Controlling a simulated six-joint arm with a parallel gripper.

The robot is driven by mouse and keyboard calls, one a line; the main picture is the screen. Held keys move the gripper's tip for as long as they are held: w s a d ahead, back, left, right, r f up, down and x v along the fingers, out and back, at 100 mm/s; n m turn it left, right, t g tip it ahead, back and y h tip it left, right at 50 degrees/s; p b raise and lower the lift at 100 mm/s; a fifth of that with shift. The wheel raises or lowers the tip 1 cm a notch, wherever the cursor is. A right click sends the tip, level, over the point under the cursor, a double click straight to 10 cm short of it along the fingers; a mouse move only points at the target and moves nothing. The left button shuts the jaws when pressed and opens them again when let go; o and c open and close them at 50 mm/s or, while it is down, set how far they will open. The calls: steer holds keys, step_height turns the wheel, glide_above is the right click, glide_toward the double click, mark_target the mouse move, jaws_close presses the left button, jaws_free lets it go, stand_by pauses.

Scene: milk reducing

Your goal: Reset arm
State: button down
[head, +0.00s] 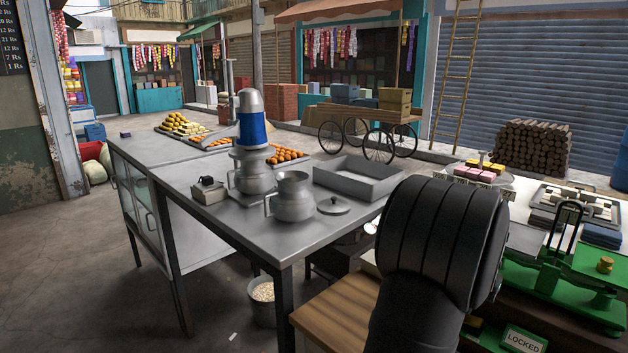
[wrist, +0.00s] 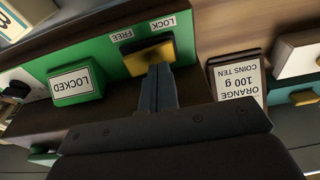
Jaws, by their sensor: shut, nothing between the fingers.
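My gripper (wrist: 160,88) shows in the wrist view, its dark fingers closed together with nothing between them. The fingertips are in front of a yellow knob on a green panel (wrist: 112,58) marked FREE and LOCK; I cannot tell whether they touch it. A green block reading LOCKED (wrist: 75,84) is left of the fingers. In the head view, my black arm rises at the lower right, and my gripper is not visible there. The green balance scale (head: 560,275) stands at the right, with a LOCKED sign (head: 522,340) at its base.
A card reading ORANGE 100 g (wrist: 238,80) stands right of the fingers. A wooden surface (head: 335,317) is beside my arm.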

step_height(320, 180, up, 6)
steer(key=shift+f, duration=0.25)
step_height(320, 180, down, 7)
steer(key=shift+f, duration=0.1)
step_height(320, 180, up, 10)
steer(key=shift+f, duration=3.5)
steer(key=shift+f, duration=1.2)
stand_by(1.4)
